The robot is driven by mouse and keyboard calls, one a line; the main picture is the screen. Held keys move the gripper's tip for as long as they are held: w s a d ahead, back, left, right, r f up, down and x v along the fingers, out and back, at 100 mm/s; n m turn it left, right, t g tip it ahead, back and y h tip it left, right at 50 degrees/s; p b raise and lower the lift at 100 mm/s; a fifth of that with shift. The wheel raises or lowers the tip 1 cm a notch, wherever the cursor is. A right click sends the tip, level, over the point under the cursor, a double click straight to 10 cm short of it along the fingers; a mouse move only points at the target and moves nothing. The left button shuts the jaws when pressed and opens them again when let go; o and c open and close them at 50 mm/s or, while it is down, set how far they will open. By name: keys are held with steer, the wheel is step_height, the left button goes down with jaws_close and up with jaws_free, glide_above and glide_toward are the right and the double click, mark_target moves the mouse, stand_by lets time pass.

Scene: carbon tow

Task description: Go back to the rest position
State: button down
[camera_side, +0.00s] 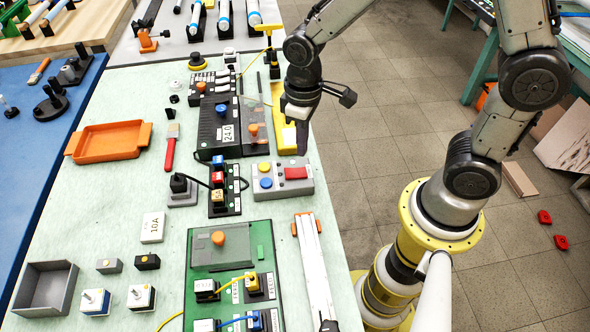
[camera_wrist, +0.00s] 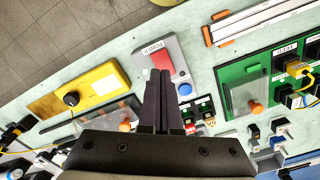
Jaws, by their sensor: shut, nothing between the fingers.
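My gripper (camera_side: 302,138) is in the side view above the table's right edge, fingers pointing down. It is near the yellow box (camera_side: 284,120) and just above the far end of the grey control box (camera_side: 280,178), which has a red switch and a blue and a yellow button. In the wrist view the dark fingers of my gripper (camera_wrist: 162,75) are together and empty, seen over the table with the grey control box (camera_wrist: 147,52) just beyond them. Whether the fingertips touch anything below cannot be told.
A green board (camera_side: 203,252) with plugs and cables lies at the front, next to a long silver rail (camera_side: 315,270). An orange tray (camera_side: 108,142) and a grey bin (camera_side: 45,290) stand at the left. A black 24.0 display unit (camera_side: 217,130) is left of my gripper. Floor lies right of the table.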

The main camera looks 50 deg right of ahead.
steer(key=shift+r, duration=0.45)
step_height(320, 180, up, 8)
steer(key=d+t, duration=0.2)
steer(key=t, duration=0.1)
steer(key=s+d+r+m+t, duration=0.1)
steer(key=s+d+r, duration=0.1)
steer(key=s, duration=0.5)
steer(key=s+d+r+m+t, duration=0.1)
steer(key=s+d+r+m, duration=0.1)
steer(key=s+r, duration=0.2)
steer(key=s, duration=0.3)
steer(key=shift+d+r+t, duration=0.15)
steer(key=shift+r+t, duration=0.15)
steer(key=shift+t, duration=0.1)
